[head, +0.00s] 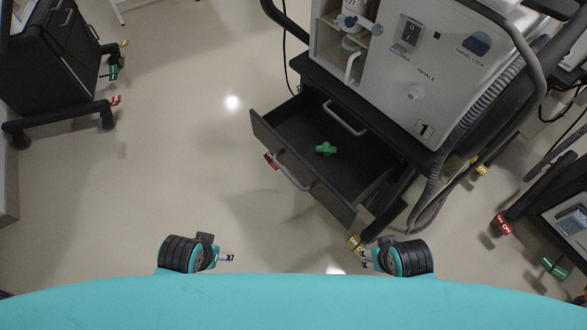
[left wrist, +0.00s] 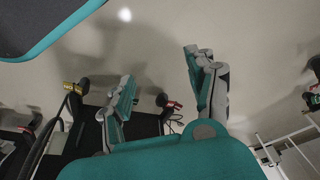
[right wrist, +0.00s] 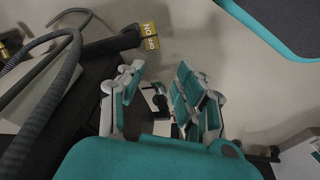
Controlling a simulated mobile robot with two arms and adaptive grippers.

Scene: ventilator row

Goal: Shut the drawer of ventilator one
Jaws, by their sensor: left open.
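Ventilator one (head: 425,129), a pale unit marked "1" on a black cart, stands at the upper right of the head view. Its black drawer (head: 340,200) is pulled out toward the lower left, with a silver handle (head: 292,172) on its front. A green fitting (head: 326,149) lies inside. My left gripper (head: 231,257) is open and empty, low in the head view, apart from the drawer; its spread fingers show in the left wrist view (left wrist: 160,75). My right gripper (head: 366,257) is near a yellow-tagged caster, below the drawer's right corner; its fingers look apart in the right wrist view (right wrist: 158,82).
A black cart (head: 62,60) with casters stands at the upper left. Another unit (head: 570,222) and a red-tagged caster (head: 502,224) are at the right. Corrugated hoses (head: 470,110) hang beside ventilator one. The floor left of the drawer is clear.

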